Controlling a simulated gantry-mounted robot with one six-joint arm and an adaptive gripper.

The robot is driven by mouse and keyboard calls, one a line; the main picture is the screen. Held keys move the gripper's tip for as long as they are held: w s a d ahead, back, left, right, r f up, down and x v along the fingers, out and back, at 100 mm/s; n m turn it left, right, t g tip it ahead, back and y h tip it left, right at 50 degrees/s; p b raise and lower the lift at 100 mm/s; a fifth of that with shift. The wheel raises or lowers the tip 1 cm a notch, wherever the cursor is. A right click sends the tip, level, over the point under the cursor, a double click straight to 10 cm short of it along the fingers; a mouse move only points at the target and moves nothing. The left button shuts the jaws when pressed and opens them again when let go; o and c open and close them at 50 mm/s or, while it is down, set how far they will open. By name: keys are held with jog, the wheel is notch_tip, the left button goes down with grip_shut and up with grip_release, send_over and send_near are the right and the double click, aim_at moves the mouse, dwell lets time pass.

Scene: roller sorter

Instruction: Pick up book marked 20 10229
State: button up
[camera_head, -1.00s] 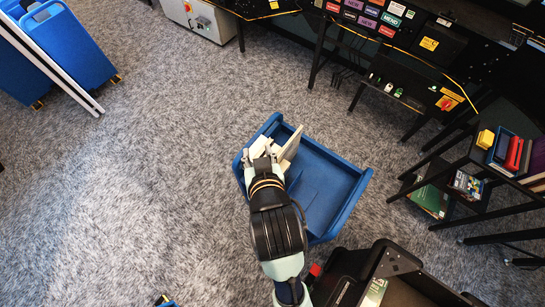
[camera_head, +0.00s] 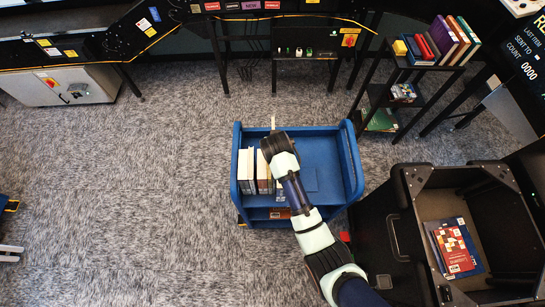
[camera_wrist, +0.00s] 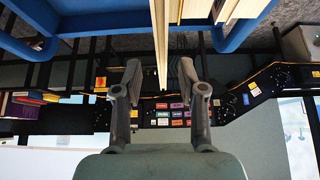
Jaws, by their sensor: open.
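A blue cart (camera_head: 352,165) stands below my arm in the head view, with several pale-edged books (camera_head: 246,170) upright in its left part. My gripper (camera_wrist: 160,67) is open in the wrist view, its two fingers spread apart. A thin, cream-edged upright book (camera_wrist: 160,35) shows at the top middle of that view, in line with the gap between the fingers. I cannot tell whether it touches them. In the head view my wrist hides the gripper and part of the book row. No marking 20 10229 is legible, so I cannot tell which book bears it.
A black bin (camera_head: 405,215) with books (camera_head: 455,248) in it stands right of the cart. A dark shelf (camera_head: 372,98) with several colourful books is at the back right. A long black machine (camera_head: 185,18) runs along the back. Carpet is clear left of the cart.

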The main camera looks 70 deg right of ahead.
jog(key=x, duration=0.4)
jog(key=shift+w+f, duration=0.1)
jog(key=shift+f, duration=0.2)
grip_shut()
jog(key=shift+r, duration=0.1)
